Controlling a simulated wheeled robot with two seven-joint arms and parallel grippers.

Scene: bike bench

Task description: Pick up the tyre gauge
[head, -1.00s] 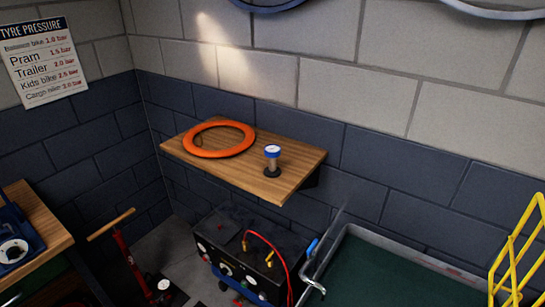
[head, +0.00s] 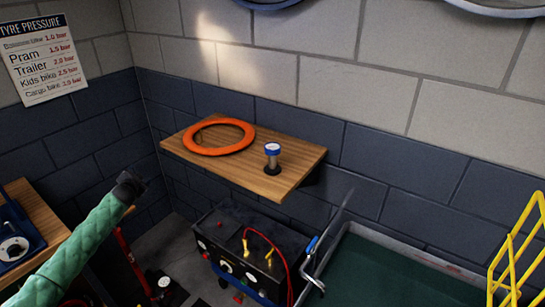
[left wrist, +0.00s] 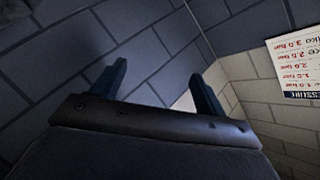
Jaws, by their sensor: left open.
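The tyre gauge (head: 272,158) stands upright on a small wooden wall shelf (head: 255,178) in the head view. It has a blue-rimmed round top, a metal body and a dark base. My left arm comes in from the lower left in a green sleeve. My left gripper (head: 130,186) is left of the shelf and well apart from the gauge. In the left wrist view its two fingers (left wrist: 158,90) are spread with nothing between them. The gauge is not in the left wrist view. My right gripper is not in view.
An orange ring (head: 218,137) lies on the shelf left of the gauge. A black box with leads (head: 245,255) stands below the shelf. A green-topped bench (head: 385,270) and yellow rack (head: 518,255) are at right. A pressure chart (head: 38,62) hangs at left.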

